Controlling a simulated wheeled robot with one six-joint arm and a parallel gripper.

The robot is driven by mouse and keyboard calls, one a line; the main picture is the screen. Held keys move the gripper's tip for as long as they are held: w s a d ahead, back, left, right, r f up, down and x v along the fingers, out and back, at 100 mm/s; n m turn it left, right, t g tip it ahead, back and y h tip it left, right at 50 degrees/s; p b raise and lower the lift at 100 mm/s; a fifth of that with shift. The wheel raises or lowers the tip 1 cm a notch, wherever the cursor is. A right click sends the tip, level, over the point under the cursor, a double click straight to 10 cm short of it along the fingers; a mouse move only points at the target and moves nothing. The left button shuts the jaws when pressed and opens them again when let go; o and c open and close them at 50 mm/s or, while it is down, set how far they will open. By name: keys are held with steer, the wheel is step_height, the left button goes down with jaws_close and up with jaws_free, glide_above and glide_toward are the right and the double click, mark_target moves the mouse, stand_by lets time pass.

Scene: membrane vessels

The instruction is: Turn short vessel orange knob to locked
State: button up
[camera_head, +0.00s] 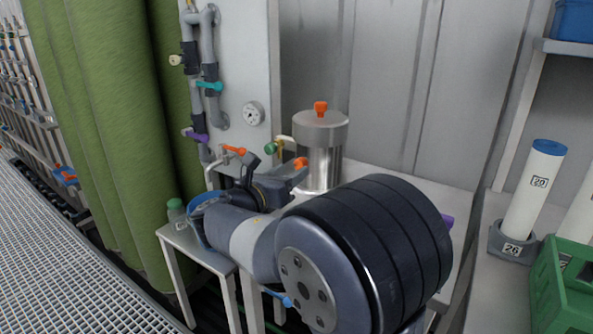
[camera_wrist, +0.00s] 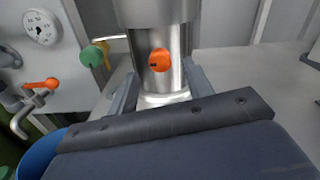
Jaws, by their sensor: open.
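The short vessel (camera_head: 322,140) is a shiny steel cylinder with a wide lid, standing on the bench against the wall. An orange knob (camera_wrist: 161,60) with a small dark slot sits on its front in the wrist view. It also shows low on the vessel in the head view (camera_head: 301,163). A second orange knob (camera_head: 320,107) stands on the lid. My gripper (camera_wrist: 163,80) is open, with one finger on each side of the front knob as seen by the wrist camera. The knob appears beyond the fingertips; contact cannot be told. In the head view my arm hides much of the gripper.
A green knob (camera_wrist: 92,56) on a side pipe is left of the vessel. A panel with a gauge (camera_head: 253,113), pipes and an orange-handled tap (camera_head: 234,150) stands farther left. White tubes (camera_head: 535,190) and a green crate (camera_head: 565,285) are at right. Bench right of the vessel looks clear.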

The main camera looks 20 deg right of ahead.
mark_target(298, 166)
steer(key=shift+x, duration=1.85)
steer(key=shift+c, duration=0.6)
steer(key=c, duration=0.9)
